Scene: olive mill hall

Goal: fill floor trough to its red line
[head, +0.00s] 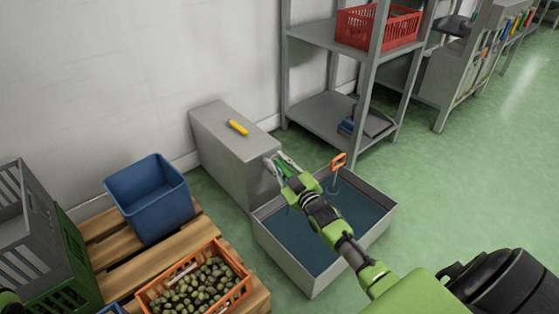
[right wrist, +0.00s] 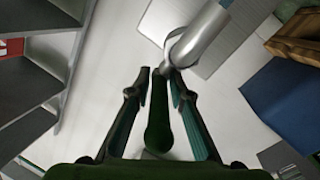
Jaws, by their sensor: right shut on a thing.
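The floor trough (head: 277,255) is a grey open box on the green floor in the head view, holding dark blue liquid (head: 302,242). I cannot make out a red line on its walls. My right gripper (head: 281,167) is above the trough's far left end, beside a grey cabinet (head: 225,150). In the right wrist view, its fingers (right wrist: 160,85) are shut on a dark green lever (right wrist: 158,130) beside a silver pipe (right wrist: 202,35). My arm hides part of the trough.
A yellow object (head: 237,127) lies on the cabinet. An orange-handled tool (head: 338,161) stands at the trough's far side. A pallet (head: 112,246) at left carries a blue bin (head: 148,200) and an orange crate (head: 240,285) of olives. Shelving (head: 325,119) stands behind. Floor at right is clear.

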